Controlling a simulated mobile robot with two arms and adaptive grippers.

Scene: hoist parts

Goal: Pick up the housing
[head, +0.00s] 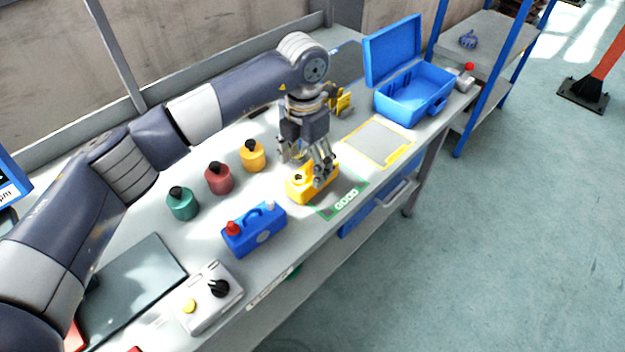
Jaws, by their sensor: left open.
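A yellow block-shaped part, which looks like the housing (298,190), lies on the grey workbench, left of the green-outlined mat marked "GOOD" (345,204). My left gripper (322,175) points down over the right part of it, with its fingers open. The fingers cover some of the yellow part; I cannot tell whether they touch it. My right gripper is not in view.
A blue unit with a red knob (254,232) stands close on the left. Green (182,204), red (219,178) and yellow (253,156) black-topped containers stand behind. A yellow-edged mat (379,141) and open blue case (408,97) lie to the right. A grey control box (208,300) is at front.

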